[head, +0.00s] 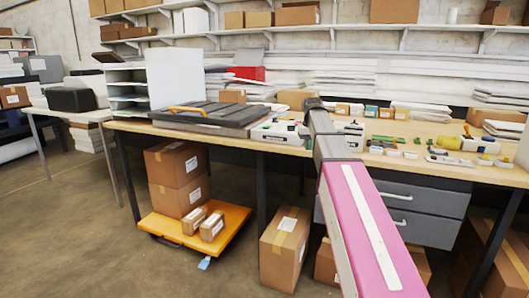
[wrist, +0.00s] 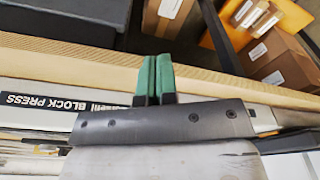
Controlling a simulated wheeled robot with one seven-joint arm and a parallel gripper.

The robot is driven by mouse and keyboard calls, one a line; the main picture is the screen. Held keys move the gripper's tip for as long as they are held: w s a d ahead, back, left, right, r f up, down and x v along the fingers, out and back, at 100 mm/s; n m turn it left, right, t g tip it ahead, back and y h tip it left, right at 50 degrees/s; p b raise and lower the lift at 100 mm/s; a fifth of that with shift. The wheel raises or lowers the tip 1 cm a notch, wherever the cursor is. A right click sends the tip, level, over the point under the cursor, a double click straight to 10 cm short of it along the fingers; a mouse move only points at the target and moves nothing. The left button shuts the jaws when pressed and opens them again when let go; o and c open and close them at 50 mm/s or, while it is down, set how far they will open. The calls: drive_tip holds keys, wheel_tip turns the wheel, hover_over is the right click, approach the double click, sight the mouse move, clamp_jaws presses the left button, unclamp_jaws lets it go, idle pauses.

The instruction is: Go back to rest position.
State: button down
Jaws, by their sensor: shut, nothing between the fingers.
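My gripper (wrist: 153,80) shows in the wrist view with its two green fingers pressed together and nothing between them. It is over the front edge of the wooden table (wrist: 85,55), beside a white machine with a "BLOCK PRESS" label (wrist: 50,104). In the head view my pink and grey arm reaches forward over the table (head: 435,165), and its dark end is near a white machine (head: 280,131). The fingers are hidden behind the arm there.
A black flat machine with an orange handle (head: 215,112) lies on the table's left. Small parts and tools (head: 450,143) lie on the right. Below are grey drawers (head: 425,200), a cardboard box (head: 285,245) and an orange cart (head: 232,228) with boxes. The floor at the left front is clear.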

drive_tip(key=s+f, duration=0.9)
drive_tip(key=f, duration=0.3)
drive_tip(key=s+f+g, duration=0.1)
drive_tip(key=s+f, duration=0.8)
drive_tip(key=f, duration=0.4)
drive_tip(key=s+f+m, duration=0.1)
drive_tip(key=s+f, duration=0.8)
drive_tip(key=f, duration=0.3)
drive_tip(key=shift+s+f, duration=0.3)
drive_tip(key=shift+f, duration=0.05)
